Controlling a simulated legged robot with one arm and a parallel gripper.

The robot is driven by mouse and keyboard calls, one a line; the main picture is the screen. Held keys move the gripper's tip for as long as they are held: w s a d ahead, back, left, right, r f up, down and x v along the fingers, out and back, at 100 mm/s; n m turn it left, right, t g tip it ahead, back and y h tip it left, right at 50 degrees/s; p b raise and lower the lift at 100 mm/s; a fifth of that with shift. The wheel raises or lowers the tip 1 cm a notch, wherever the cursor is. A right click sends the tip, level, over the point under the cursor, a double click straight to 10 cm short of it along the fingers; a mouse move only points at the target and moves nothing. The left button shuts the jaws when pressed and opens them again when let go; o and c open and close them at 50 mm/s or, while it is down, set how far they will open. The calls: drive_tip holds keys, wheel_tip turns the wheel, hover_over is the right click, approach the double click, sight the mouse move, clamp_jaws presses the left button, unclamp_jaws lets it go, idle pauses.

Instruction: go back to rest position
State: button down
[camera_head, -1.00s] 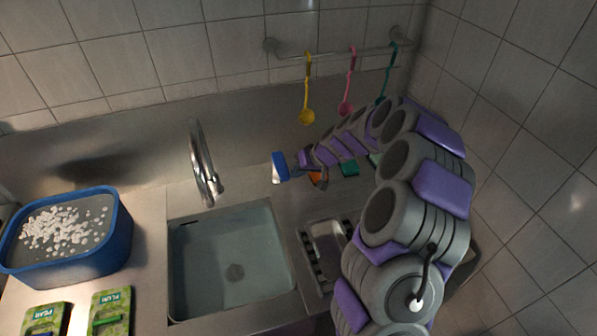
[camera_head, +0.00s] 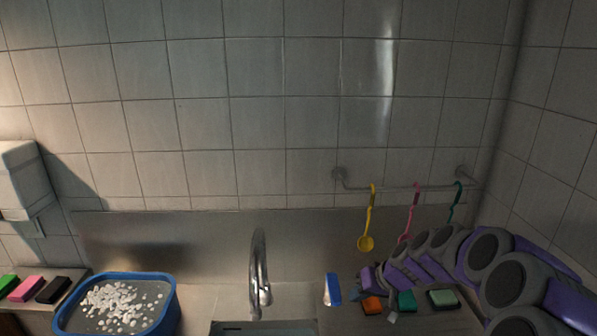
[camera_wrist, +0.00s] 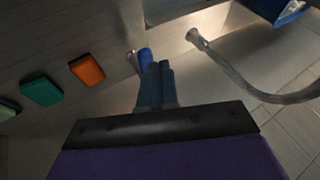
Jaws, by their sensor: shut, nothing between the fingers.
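My gripper (camera_wrist: 155,84) shows in the wrist view with its two dark blue fingers side by side, closed and empty. A small blue object (camera_wrist: 145,57) shows just beyond the fingertips there; I cannot tell if they touch. In the head view this blue and white object (camera_head: 333,289) stands on the counter right of the tap. My arm comes in from the right edge and reaches left over the counter near it. The fingertips are too small to make out in the head view.
The curved tap (camera_head: 259,275) stands behind the sink (camera_head: 262,328). Orange (camera_head: 372,305), green (camera_head: 406,300) and pale green (camera_head: 443,299) sponges lie by my arm. A blue tub (camera_head: 168,312) with white bits is at left. Yellow (camera_head: 366,243), pink and green utensils hang from a rail.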

drive_tip(key=s+a+r+n+g+h, duration=0.1)
drive_tip(key=s+a+r+g, duration=0.2)
drive_tip(key=s, duration=0.5)
drive_tip(key=s+a+r, duration=0.3)
drive_tip(key=s+a, duration=0.2)
drive_tip(key=s, duration=0.4)
drive_tip(key=s+d+m+g+h, duration=0.1)
drive_tip(key=s+d+h, duration=0.1)
drive_tip(key=s, duration=1)
drive_tip(key=s+d+g+h, duration=0.2)
drive_tip(key=s, duration=1)
drive_tip(key=shift+d+f+m+h, duration=0.25)
drive_tip(key=shift+f+m+h, duration=0.05)
drive_tip(key=shift+m, duration=0.1)
drive_tip(key=shift+s+a, duration=0.1)
drive_tip(key=shift+a, duration=0.05)
drive_tip(key=shift+a, duration=0.1)
